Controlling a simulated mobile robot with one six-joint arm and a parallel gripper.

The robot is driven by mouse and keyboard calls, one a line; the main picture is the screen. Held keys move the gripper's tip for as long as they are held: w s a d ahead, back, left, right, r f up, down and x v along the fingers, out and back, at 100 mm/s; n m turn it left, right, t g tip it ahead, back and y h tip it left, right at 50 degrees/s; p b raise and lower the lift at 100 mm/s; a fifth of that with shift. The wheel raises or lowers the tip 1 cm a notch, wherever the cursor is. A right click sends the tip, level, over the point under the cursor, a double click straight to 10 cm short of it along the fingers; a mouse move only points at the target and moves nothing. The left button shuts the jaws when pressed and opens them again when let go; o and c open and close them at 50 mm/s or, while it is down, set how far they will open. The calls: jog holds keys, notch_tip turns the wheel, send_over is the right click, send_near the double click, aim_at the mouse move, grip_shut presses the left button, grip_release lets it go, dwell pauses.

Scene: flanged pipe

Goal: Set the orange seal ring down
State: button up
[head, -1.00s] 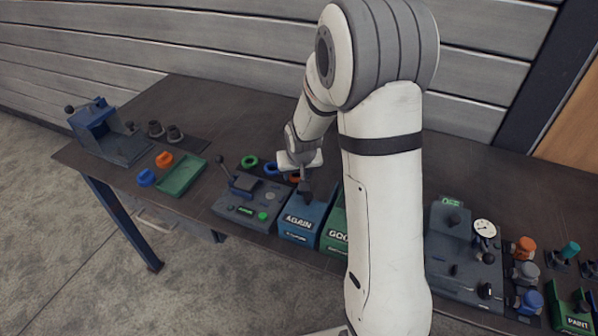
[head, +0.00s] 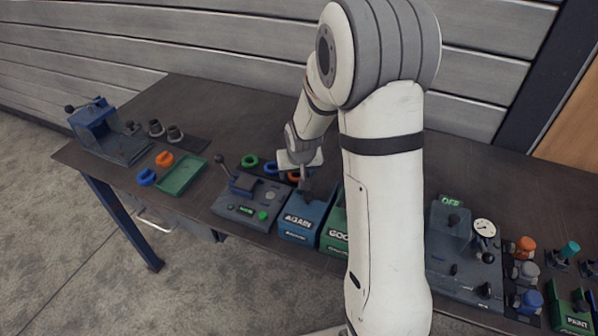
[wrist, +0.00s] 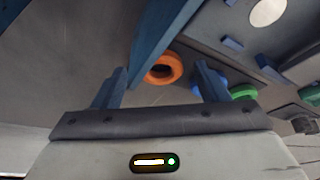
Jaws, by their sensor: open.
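The orange seal ring (head: 294,176) shows in the head view on the table behind the blue AGAIN box, partly covered by my gripper. In the wrist view the orange ring (wrist: 163,69) appears beyond the fingertips, in the gap between them, and neither finger visibly touches it. My gripper (wrist: 160,82) is open and empty. In the head view my gripper (head: 305,182) hangs just above the back of the AGAIN box, beside the ring.
A blue ring (head: 271,168) and a green ring (head: 250,161) lie left of the orange one. The AGAIN box (head: 303,222) and a green box (head: 334,232) stand in front. A lever fixture (head: 243,210) is at the left. A blue wall rises close in the wrist view.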

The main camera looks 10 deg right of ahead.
jog(key=v, duration=1.2)
jog(key=s+r+g, duration=0.1)
jog(key=s+r, duration=0.1)
jog(key=s, duration=0.9)
jog(key=s+r, duration=0.3)
jog(key=s, duration=0.8)
jog(key=shift+s+d+g, duration=0.2)
jog(key=shift+d+g, duration=0.15)
jog(key=shift+g, duration=0.05)
